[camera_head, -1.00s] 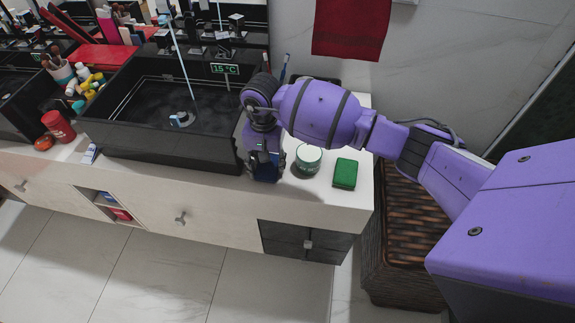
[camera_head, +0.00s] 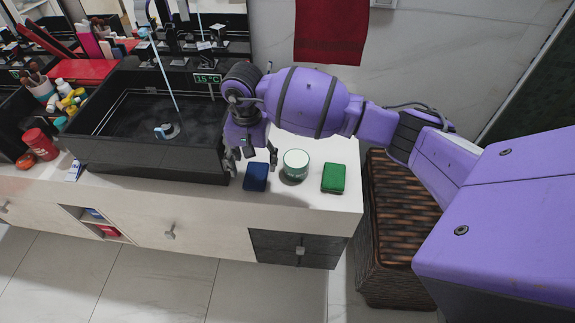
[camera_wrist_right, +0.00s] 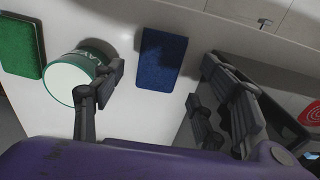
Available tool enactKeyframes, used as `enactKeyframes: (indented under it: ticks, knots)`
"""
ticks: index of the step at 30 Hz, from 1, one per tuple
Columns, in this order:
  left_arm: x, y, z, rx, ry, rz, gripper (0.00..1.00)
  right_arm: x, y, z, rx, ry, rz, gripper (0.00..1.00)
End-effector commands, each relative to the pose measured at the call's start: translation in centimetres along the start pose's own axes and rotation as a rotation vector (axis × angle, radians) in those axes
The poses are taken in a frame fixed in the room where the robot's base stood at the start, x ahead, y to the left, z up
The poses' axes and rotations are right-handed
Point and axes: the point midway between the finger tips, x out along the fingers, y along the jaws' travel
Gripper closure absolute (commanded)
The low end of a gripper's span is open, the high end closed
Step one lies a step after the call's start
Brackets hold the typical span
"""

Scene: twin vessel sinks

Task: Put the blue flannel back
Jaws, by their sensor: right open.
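The blue flannel (camera_head: 256,177) is a folded dark blue block lying flat on the white counter, left of a white-lidded jar (camera_head: 295,164). My right gripper (camera_head: 252,160) is open above and behind the flannel, its fingers spread to either side and apart from it. In the right wrist view the flannel (camera_wrist_right: 162,59) lies beyond the gap between the open fingers (camera_wrist_right: 165,100), with nothing held. My left gripper is not in view.
A green folded cloth (camera_head: 333,178) lies right of the jar. The black sink (camera_head: 150,170) stands left of my right gripper. A red towel (camera_head: 330,35) hangs on the wall. A brown wicker basket (camera_head: 395,240) stands beside the counter's right end.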

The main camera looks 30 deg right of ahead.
Motion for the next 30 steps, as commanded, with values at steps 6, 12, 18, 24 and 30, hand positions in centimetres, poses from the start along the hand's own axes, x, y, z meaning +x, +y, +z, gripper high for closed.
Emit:
enactKeyframes:
  ticks: [6,12,18,24,30]
  knots:
    - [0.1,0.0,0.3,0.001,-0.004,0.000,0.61,-4.9,-0.1,-0.2,-0.003,0.007,-0.003,0.34]
    - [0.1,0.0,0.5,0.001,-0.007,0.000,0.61,-7.2,-0.1,-0.1,-0.002,0.005,-0.002,0.34]
    - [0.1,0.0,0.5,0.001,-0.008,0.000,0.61,-7.7,-0.1,0.0,-0.002,0.002,-0.002,0.34]
    - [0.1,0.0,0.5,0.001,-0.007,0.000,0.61,-7.7,-0.1,0.0,-0.002,0.002,-0.002,0.34]
    - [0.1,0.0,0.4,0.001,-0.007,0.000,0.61,-7.7,-0.1,0.0,-0.002,0.002,-0.002,0.34]
